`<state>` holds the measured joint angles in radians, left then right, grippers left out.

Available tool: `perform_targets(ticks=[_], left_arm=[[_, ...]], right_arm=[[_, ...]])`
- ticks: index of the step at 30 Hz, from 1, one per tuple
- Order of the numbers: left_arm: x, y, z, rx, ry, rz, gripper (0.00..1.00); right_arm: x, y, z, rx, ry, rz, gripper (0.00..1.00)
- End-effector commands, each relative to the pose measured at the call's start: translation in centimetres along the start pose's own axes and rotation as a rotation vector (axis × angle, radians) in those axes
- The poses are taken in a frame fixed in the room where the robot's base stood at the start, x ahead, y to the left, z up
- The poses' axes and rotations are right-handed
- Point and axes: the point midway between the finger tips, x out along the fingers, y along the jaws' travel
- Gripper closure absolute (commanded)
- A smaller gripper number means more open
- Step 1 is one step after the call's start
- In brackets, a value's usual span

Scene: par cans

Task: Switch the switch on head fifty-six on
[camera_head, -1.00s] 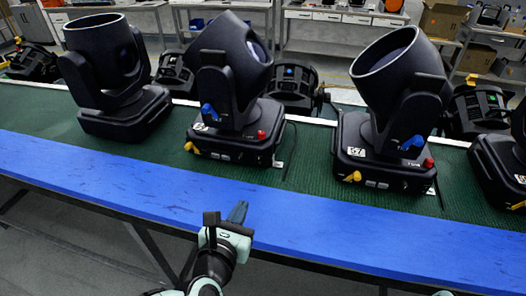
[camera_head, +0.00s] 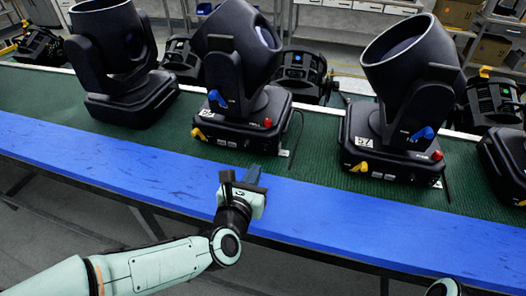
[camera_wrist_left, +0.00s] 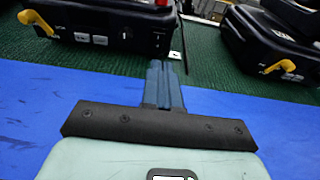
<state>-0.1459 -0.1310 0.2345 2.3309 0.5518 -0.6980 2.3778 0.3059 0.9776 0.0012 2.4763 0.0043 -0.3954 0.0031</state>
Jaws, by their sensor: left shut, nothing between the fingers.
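The middle moving head (camera_head: 240,75), to the left of the head labelled 57, stands on the green strip; its own small white label (camera_head: 206,113) is too small to read surely. My right gripper is out of view.
The head labelled 57 (camera_head: 400,90) stands to the right, another head (camera_head: 115,60) to the left, and part of one at the right edge. Smaller lamps stand behind. The blue table edge (camera_head: 330,215) in front is clear.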

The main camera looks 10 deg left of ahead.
Motion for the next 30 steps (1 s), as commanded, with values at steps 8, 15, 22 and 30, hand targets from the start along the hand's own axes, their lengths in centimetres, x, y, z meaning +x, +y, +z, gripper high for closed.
perform_targets(ticks=[8,15,22,30], left_arm=[[5.4,0.0,0.7,-0.001,0.000,-0.001,1.00],[7.3,0.0,1.3,-0.001,-0.001,-0.001,1.00],[7.5,0.0,1.3,0.000,-0.001,-0.001,1.00],[7.8,0.0,1.8,0.000,0.030,0.001,1.00]], right_arm=[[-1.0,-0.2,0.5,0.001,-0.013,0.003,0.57],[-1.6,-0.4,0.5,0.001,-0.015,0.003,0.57],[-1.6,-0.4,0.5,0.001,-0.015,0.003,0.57],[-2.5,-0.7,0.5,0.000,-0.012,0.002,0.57]])
